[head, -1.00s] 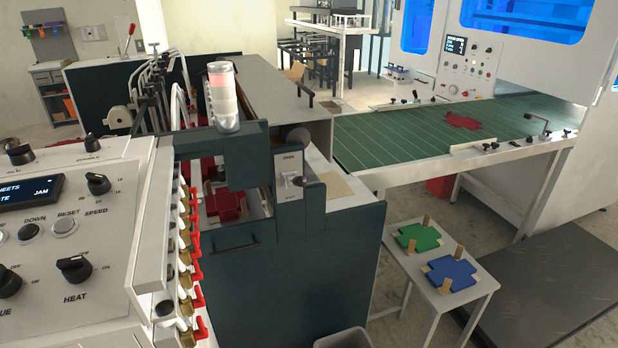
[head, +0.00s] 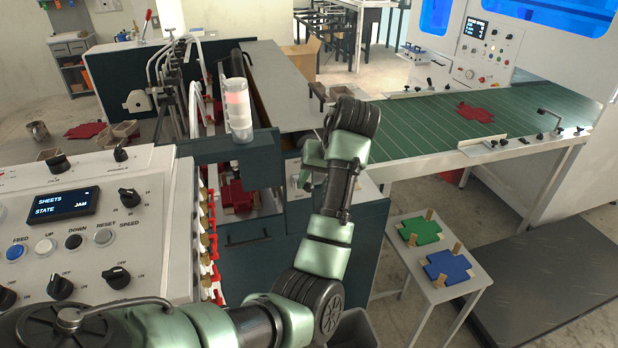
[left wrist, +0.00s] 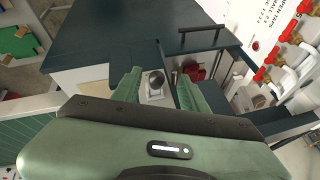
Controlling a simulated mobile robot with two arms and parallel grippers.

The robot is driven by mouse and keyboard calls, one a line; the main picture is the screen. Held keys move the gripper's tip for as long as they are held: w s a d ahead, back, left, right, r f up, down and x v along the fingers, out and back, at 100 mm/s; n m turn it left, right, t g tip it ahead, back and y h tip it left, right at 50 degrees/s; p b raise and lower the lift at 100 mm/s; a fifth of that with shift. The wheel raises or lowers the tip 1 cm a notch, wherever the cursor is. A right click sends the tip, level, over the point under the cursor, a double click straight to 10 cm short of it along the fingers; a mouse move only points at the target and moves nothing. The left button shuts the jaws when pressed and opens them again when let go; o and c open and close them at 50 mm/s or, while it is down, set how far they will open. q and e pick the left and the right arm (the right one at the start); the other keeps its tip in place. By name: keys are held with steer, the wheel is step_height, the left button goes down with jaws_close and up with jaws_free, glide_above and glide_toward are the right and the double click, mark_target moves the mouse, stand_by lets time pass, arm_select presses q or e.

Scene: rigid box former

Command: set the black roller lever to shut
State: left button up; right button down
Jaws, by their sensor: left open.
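The black roller lever (left wrist: 156,79) shows in the left wrist view as a dark round knob on a small pale plate (left wrist: 155,95). My left gripper (left wrist: 159,76) is open. Its two green fingers stand on either side of the knob in that view, with a visible gap to each. I cannot tell how far the knob is from the fingers in depth. In the head view my left gripper (head: 311,158) is over the pale lever plate and hides most of it, so the lever's setting cannot be read. My right gripper is not in view.
The control panel (head: 98,225) stands at left, its display (head: 62,203) reading JAM. A clear cylinder (head: 237,112) stands beside the arm. A dark handle bar (left wrist: 211,29) is near the fingers. A small table (head: 437,285) holds green and blue pieces.

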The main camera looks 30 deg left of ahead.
mark_target(309, 184)
arm_select(q)
steer(key=w+a+f+p, duration=0.2)
steer(key=f, duration=0.1)
steer(key=shift+a+f+p, duration=0.15)
steer(key=shift+a+p, duration=0.15)
steer(key=shift+a, duration=0.05)
steer(key=shift+w+a+f, duration=0.15)
steer(key=shift+w+f, duration=0.05)
steer(key=shift+f, duration=0.35)
jaws_close()
stand_by(1.1)
